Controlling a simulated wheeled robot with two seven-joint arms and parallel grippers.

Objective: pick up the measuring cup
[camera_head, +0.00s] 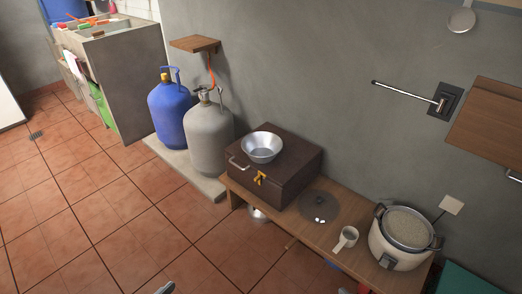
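The measuring cup (349,234) is a small pale cup with a short handle pointing to the lower left. It stands on the low wooden bench, between the dark round lid and the rice cooker. At the bottom edge, a small grey tip (165,287) seems to be part of my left gripper, far to the lower left of the cup. A small pale piece (345,291) at the bottom edge, below the cup, may be my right gripper. Both are mostly cut off, so their opening is hidden. Nothing touches the cup.
The wooden bench (273,226) runs along the grey wall. A rice cooker (397,259) stands close right of the cup. A dark lid (319,206) lies to its left. A dark brown box (298,178) carries a metal bowl (262,147). The tiled floor in front is mostly clear.

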